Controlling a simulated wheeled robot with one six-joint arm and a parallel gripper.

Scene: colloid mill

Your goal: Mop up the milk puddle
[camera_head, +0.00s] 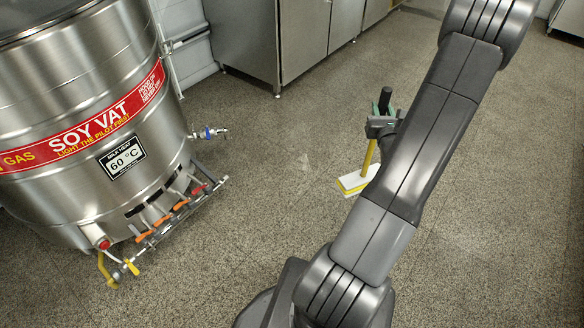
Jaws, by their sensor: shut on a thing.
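My gripper (380,125) is shut on a mop, near the top of its handle. The mop has a yellow handle (369,157) with a dark and green top end (385,100), and a flat white-and-yellow head (353,184). The head is at or just above the floor; I cannot tell if it touches. My arm hides part of the head's right side. A small, faint pale patch (304,160) on the speckled floor, left of the mop head, may be the milk puddle. It is apart from the head.
A large steel soy vat (80,130) stands at the left, with a tap (208,133) sticking out and a gas pipe with valves (165,215) low in front. Steel cabinets (290,40) line the back. The speckled floor (260,220) between vat and mop is clear.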

